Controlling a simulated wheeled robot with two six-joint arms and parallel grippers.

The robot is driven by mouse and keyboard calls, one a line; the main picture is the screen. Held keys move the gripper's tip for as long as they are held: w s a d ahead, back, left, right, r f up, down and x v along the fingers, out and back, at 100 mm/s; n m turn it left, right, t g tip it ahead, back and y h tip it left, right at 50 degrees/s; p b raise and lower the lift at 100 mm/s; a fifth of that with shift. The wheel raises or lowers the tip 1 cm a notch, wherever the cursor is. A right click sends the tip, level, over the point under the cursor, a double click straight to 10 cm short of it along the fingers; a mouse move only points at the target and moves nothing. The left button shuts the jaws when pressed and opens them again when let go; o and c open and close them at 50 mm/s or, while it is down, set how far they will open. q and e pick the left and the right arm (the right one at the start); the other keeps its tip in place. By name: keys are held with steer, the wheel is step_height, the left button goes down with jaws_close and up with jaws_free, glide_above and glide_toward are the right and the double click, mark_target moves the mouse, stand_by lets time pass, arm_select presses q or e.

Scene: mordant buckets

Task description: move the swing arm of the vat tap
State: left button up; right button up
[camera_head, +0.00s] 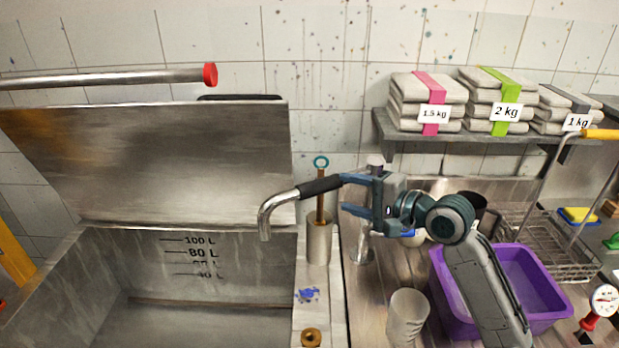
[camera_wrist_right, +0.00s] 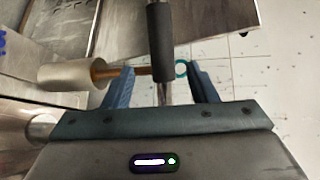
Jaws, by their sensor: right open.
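The swing arm (camera_head: 268,207) of the vat tap is a bent steel pipe with a black grip (camera_head: 320,187). Its spout end hangs down over the right side of the vat (camera_head: 60,290). The tap's steel post (camera_head: 363,243) stands on the counter, partly behind my gripper. My right gripper (camera_head: 345,195) is open at the inner end of the black grip. In the right wrist view the black grip (camera_wrist_right: 160,40) lies between the two spread fingers of the gripper (camera_wrist_right: 162,72), with gaps at both sides. My left gripper is not in view.
A steel holder (camera_head: 319,240) with a ring-topped rod stands beside the vat, below the pipe. A white cup (camera_head: 407,317) and purple tub (camera_head: 540,285) are near my right arm. A shelf (camera_head: 480,136) with labelled bags is behind. The vat's lid (camera_head: 160,150) stands raised.

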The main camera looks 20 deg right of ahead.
mark_target(327, 187)
steer(key=shift+w+a+r+p, duration=0.15)
steer(key=shift+w+a+p, duration=0.2)
steer(key=shift+a, duration=0.2)
steer(key=shift+w+a+r+p, duration=0.1)
steer(key=shift+w+a+p, duration=0.1)
steer(key=shift+a+p, duration=0.3)
steer(key=x, duration=0.3)
steer(key=shift+w+f+p, duration=0.15)
steer(key=shift+w+p, duration=0.05)
steer(key=shift+p, duration=0.15)
steer(key=p+x, duration=0.1)
steer(key=x, duration=0.2)
steer(key=shift+s, duration=0.1)
steer(key=shift+w+a, duration=0.25)
steer(key=shift+w+a+f, duration=0.15)
steer(key=shift+w+f, duration=0.05)
steer(key=shift+w, duration=0.1)
jaws_close()
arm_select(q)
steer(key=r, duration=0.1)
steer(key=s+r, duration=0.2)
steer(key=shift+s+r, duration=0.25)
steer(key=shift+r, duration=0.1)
